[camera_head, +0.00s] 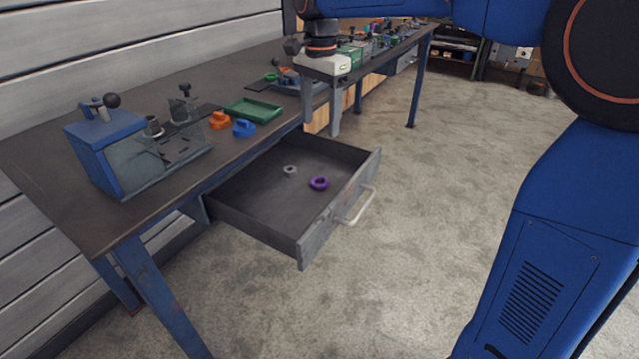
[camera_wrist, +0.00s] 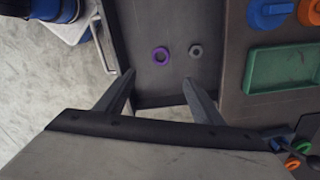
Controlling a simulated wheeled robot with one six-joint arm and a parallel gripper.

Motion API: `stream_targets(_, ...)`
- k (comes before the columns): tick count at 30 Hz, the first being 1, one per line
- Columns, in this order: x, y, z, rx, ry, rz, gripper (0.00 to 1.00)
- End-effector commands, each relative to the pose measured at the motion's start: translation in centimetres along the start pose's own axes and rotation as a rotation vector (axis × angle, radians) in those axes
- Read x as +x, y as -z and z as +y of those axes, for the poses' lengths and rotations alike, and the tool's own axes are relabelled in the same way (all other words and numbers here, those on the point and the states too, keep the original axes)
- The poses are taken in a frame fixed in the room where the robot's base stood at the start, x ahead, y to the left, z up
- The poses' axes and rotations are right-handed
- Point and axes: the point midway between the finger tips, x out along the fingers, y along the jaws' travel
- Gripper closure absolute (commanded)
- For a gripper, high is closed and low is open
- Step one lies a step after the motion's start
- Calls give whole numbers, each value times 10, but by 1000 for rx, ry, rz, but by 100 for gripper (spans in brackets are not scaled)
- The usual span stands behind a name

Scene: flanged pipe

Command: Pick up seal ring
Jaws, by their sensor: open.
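A purple ring (camera_head: 319,188), which looks like the seal ring, lies flat in the open drawer (camera_head: 253,206) near its front panel. It also shows in the wrist view (camera_wrist: 153,57). A smaller grey ring or nut (camera_head: 290,171) lies beside it, also seen in the wrist view (camera_wrist: 191,50). My gripper (camera_wrist: 159,78) is open with nothing between its fingers. In the wrist view the purple ring appears just beyond the fingertips, between their lines.
The workbench (camera_head: 60,205) holds a blue fixture (camera_head: 92,150), an orange part (camera_head: 219,121), a blue part (camera_head: 244,129) and a green tray (camera_head: 236,113). The drawer has raised walls and a front handle (camera_head: 359,207). The floor in front is clear.

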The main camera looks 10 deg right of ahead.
Motion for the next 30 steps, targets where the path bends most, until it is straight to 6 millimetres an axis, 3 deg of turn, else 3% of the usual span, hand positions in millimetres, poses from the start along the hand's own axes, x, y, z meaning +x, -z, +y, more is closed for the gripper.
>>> stream_targets(18, 102, 0, 0, -2, -1, 0, 38)
stream_targets(30, 134, -1, 0, -2, -1, 0, 38)
